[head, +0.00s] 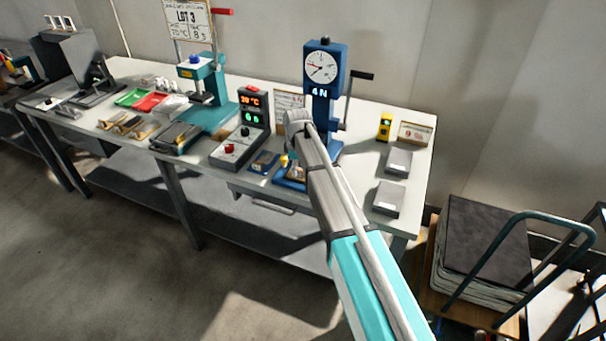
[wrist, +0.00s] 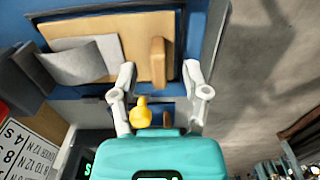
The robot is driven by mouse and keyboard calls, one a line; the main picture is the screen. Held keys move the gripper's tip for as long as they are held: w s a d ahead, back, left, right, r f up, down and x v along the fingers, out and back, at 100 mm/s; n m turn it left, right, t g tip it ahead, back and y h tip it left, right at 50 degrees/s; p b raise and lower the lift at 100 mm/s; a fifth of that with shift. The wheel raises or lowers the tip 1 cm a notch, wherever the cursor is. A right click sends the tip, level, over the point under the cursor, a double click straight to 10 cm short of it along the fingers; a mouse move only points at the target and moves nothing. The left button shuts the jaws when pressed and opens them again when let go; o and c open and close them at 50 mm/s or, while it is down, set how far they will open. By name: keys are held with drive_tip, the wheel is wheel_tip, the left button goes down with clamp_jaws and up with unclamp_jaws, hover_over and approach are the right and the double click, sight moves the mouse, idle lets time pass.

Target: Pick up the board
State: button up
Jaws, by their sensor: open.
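A tan board (wrist: 125,28) lies on a blue base in the wrist view. A raised wooden block (wrist: 158,62) stands on it, and a grey sheet (wrist: 75,62) covers part of its left side. My gripper (wrist: 159,72) is open, with one pale finger on each side of the block's near end. I cannot tell whether either finger touches it. In the head view, my arm hides most of the gripper and the board area at the foot of the blue tester (head: 322,75).
A yellow knob (wrist: 141,114) sits close to the left finger. A controller with a lit display (head: 253,112) stands left of the tester on the workbench. Grey blocks (head: 389,198) lie to the right. A cart with stacked dark sheets (head: 486,240) stands beyond the bench's right end.

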drive_tip(key=shift+f, duration=0.45)
idle(0.3)
clamp_jaws()
